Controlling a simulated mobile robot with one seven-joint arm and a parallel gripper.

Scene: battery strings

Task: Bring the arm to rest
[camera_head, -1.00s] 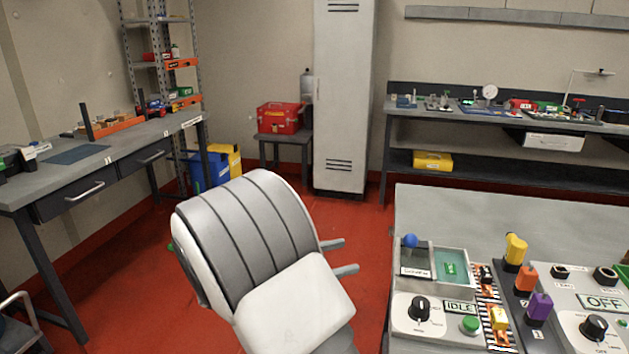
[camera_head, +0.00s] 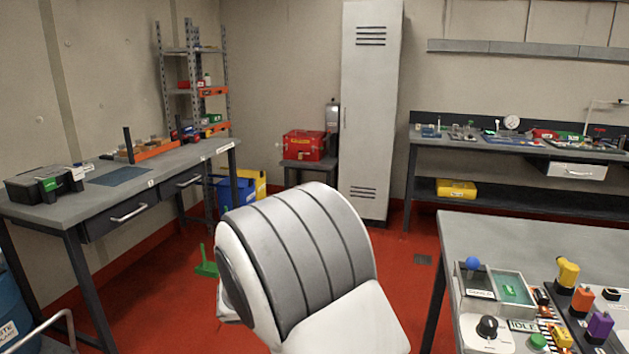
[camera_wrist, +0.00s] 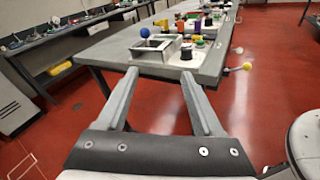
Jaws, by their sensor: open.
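My arm (camera_head: 300,255) fills the lower middle of the head view as a white and grey rounded link, raised over the red floor. It hides my gripper there. In the wrist view my gripper (camera_wrist: 159,76) shows two grey fingers spread apart with nothing between them. Beyond the fingertips stands the end of a grey workbench (camera_wrist: 112,47). The fingers look clear of it, though the exact gap is hard to tell.
The panel workbench (camera_head: 490,235) at right carries a blue-knobbed lever (camera_head: 473,264) and several coloured handles.

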